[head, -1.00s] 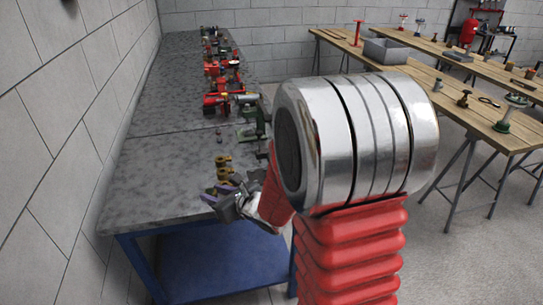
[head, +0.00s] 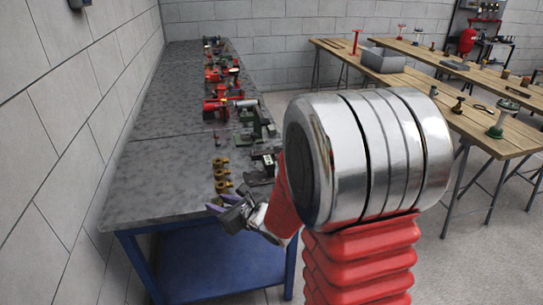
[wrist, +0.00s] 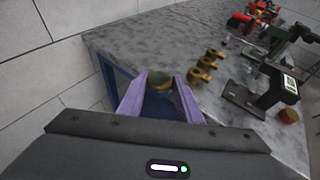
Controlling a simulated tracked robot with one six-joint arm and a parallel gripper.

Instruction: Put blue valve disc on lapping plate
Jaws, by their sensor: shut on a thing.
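My gripper (head: 218,207) is at the near end of the grey bench, by its front edge. In the wrist view its two purple fingers (wrist: 160,84) are shut on a small round thing (wrist: 160,79) at their tips. This thing looks dark blue-green and brassy, and it is too small and blurred to be sure it is the blue valve disc. It is held beyond the bench edge, with the blue lower shelf behind it. I cannot make out which thing is the lapping plate.
Several brass pieces (wrist: 206,66) stand in a row on the grey bench (head: 150,190), right of my gripper. A dark labelled device (wrist: 270,92) and a small red-and-brass part (wrist: 289,116) are farther right. The bench's left side is clear.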

